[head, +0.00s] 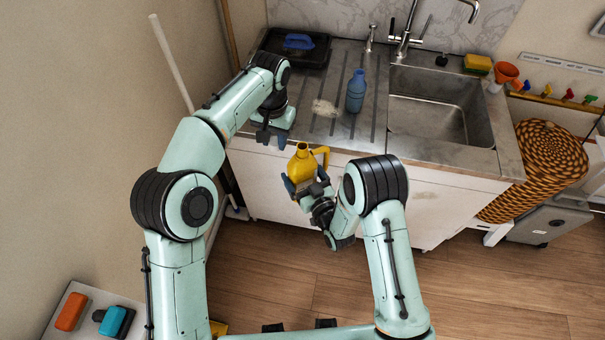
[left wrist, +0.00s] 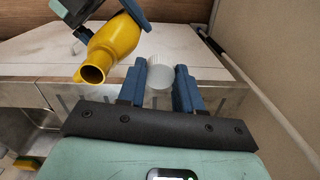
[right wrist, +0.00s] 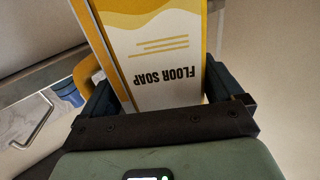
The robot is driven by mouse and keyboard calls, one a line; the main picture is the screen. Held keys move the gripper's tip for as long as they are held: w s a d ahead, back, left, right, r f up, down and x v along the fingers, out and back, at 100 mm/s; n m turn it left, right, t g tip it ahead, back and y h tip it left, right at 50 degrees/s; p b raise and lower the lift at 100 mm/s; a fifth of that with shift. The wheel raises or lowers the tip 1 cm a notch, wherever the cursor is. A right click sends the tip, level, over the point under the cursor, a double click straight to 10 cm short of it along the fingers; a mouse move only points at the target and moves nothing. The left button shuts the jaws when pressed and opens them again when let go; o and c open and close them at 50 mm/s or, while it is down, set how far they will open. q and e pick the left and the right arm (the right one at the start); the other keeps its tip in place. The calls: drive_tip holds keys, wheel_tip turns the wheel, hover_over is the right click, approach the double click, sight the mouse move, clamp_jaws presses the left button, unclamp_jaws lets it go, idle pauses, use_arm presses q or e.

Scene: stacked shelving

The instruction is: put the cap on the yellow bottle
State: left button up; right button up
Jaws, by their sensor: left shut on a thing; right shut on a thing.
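The yellow bottle (head: 302,166) is held upright in front of the counter in the head view, its neck uncapped. My right gripper (head: 311,190) is shut on its body; in the right wrist view the bottle's "FLOOR SOAP" label (right wrist: 160,60) fills the space between the fingers. In the left wrist view the open mouth of the bottle (left wrist: 92,74) shows beside the left fingers. My left gripper (left wrist: 160,85) is shut on a white ridged cap (left wrist: 160,72), held apart from the bottle neck. In the head view the left gripper (head: 274,141) is left of the bottle and the cap is hidden.
The counter holds a blue bottle (head: 356,91), a whitish brush-like item (head: 324,108) and a black tray (head: 272,56). A sink (head: 430,125) is to the right, with a yellow sponge (head: 477,64) and an orange funnel (head: 505,73). A wicker basket (head: 540,165) stands right of the cabinet.

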sight(302, 147)
use_arm(q)
drive_tip(key=d+r, duration=0.2)
drive_tip(key=s+d+r+m, duration=0.1)
drive_tip(key=d+r, duration=0.1)
drive_tip(key=r, duration=0.1)
drive_tip(key=s+d+r+m, duration=0.1)
drive_tip(key=d+r, duration=0.1)
drive_tip(key=r, duration=0.1)
drive_tip(key=shift+s+d, duration=0.1)
drive_tip(key=shift+d, duration=0.3)
drive_tip(key=shift+f, duration=2)
drive_tip(key=shift+f, duration=0.9)
drive_tip(key=shift+f, duration=0.55)
